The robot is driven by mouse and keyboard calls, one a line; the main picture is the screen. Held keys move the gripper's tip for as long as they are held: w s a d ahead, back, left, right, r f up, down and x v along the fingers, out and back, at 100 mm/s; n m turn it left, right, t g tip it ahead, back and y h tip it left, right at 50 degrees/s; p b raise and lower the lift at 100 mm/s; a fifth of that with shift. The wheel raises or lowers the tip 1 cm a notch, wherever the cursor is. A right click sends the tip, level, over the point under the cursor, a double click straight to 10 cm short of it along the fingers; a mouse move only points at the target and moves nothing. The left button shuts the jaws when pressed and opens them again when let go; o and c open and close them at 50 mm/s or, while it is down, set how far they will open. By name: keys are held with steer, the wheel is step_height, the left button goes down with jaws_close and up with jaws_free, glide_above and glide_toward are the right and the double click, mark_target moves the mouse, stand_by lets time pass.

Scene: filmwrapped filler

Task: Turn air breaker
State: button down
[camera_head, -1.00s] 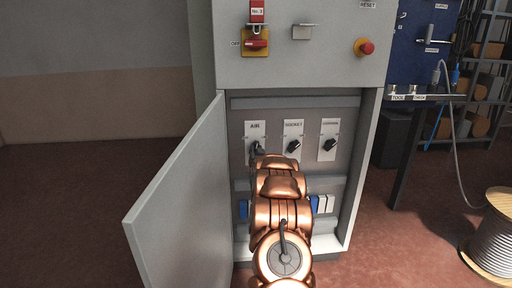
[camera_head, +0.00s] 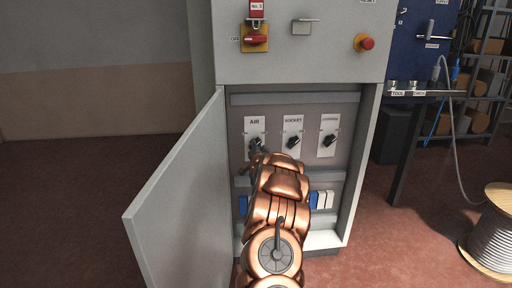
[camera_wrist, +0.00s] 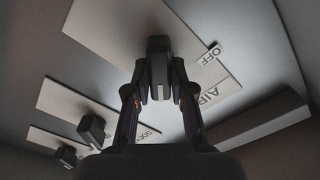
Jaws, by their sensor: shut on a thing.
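The AIR breaker is a white plate (camera_head: 255,124) with a black knob, inside the open cabinet at the left of a row of three. In the wrist view its black knob (camera_wrist: 158,58) stands between my two fingers, near their tips. The plate's AIR and OFF labels (camera_wrist: 209,54) show to the right of it. My gripper (camera_wrist: 159,88) is shut on this knob. In the head view my gripper (camera_head: 257,148) is small and dark at the AIR plate, partly hidden by my copper arm. The knob's exact setting is hard to read.
SOCKET knob (camera_head: 293,142) and a third knob (camera_head: 329,141) sit close to the right. The open cabinet door (camera_head: 182,200) stands left of my arm. Blue and white modules (camera_head: 322,200) lie below. A red switch (camera_head: 256,40) and emergency button (camera_head: 366,46) are above.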

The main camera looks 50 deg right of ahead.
stand_by(0.3)
steer(key=c, duration=1)
jaws_free()
steer(key=v, duration=1.2)
